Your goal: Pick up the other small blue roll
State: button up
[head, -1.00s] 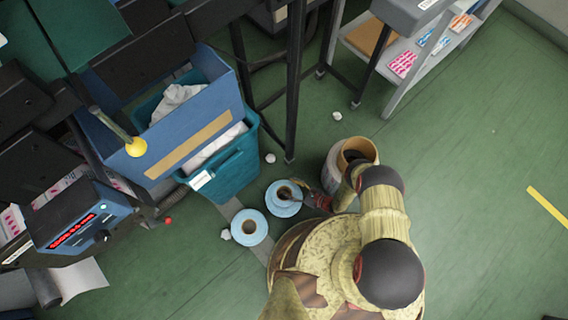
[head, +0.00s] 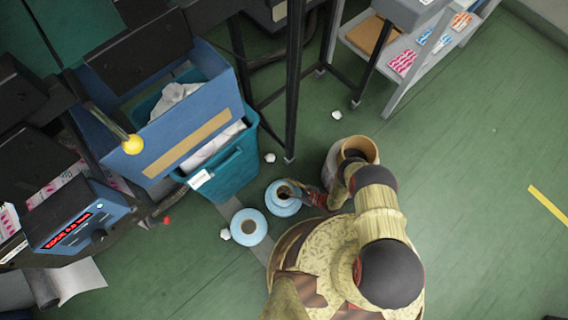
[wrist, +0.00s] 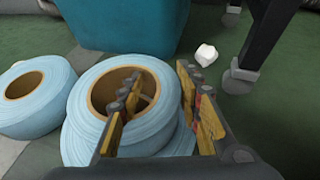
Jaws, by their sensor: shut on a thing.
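A small blue roll (wrist: 84,128) with a brown core is in my gripper (wrist: 158,82). One finger is inside the core and the other is outside the roll wall, so my gripper is shut on that wall. This roll (head: 272,195) appears to sit on or just above another blue roll (wrist: 184,142), whose edge shows beneath it; I cannot tell whether they touch. A separate blue roll (head: 238,235) lies flat on the floor to the left, also at the left of the wrist view (wrist: 28,118). My gripper (head: 300,190) partly hides the held roll in the head view.
A teal bin (head: 230,172) with white scraps stands just behind the rolls. A dark machine leg (head: 293,90) rises nearby. A larger roll with a brown core (head: 366,147) is beside my arm. White crumpled scraps (head: 269,157) lie around. The floor at the right is open.

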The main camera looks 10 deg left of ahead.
grip_shut()
jog(key=shift+r, duration=0.1)
dwell(0.6)
